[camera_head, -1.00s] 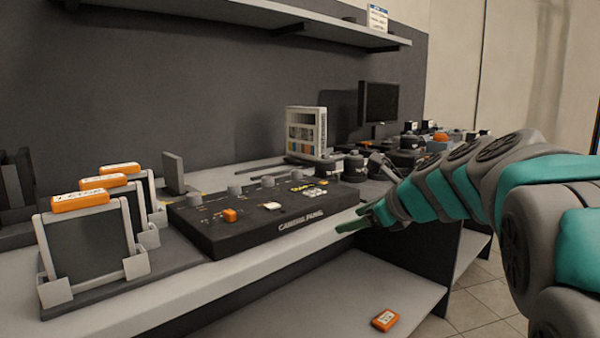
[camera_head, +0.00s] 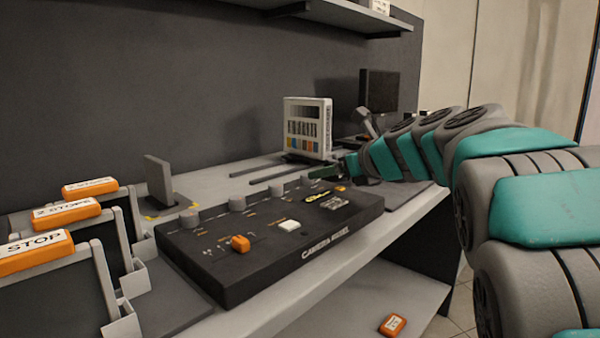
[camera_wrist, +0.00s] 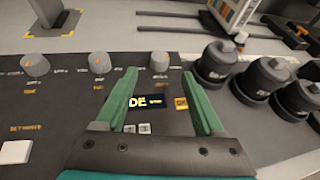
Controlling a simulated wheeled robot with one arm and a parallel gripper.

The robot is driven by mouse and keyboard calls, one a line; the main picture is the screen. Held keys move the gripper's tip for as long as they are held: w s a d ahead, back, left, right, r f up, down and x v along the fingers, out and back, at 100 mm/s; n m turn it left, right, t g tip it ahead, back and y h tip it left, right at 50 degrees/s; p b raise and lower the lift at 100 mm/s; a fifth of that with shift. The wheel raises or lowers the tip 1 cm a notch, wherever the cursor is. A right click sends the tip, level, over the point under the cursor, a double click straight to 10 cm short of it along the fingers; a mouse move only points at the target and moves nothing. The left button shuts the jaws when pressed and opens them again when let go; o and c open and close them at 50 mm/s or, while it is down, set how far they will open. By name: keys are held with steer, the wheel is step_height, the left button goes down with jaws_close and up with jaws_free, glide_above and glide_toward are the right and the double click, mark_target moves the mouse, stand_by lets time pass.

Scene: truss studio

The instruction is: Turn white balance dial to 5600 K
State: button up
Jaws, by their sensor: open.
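The black camera panel (camera_head: 300,245) lies on the desk, with a row of grey dials along its back edge. A dial (camera_head: 190,217) is at the left, another (camera_head: 237,203) beside it, and a third (camera_head: 273,190) further right. Their labels are too small to read, so I cannot tell which is white balance. My gripper (camera_head: 325,172) is over the panel's far right end. In the wrist view my gripper (camera_wrist: 160,76) is open, its green fingers apart. A grey dial (camera_wrist: 159,62) shows just beyond and between the fingertips; no contact shows. A lit display is between the fingers.
An orange button (camera_head: 240,243) and a white button (camera_head: 289,225) stand on the panel. Several black cylinders, such as this one (camera_wrist: 217,62), are close right of my gripper. A chart box (camera_head: 307,128) stands behind. Orange-topped frames (camera_head: 66,213) are at the left.

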mark_target(313, 187)
steer(key=x, duration=0.6)
steer(key=shift+w+a+f, duration=0.1)
steer(key=shift+w+f, duration=0.05)
steer(key=shift+f, duration=0.05)
steer(key=shift+w+a+f, duration=0.15)
steer(key=shift+w+a, duration=0.2)
jaws_close()
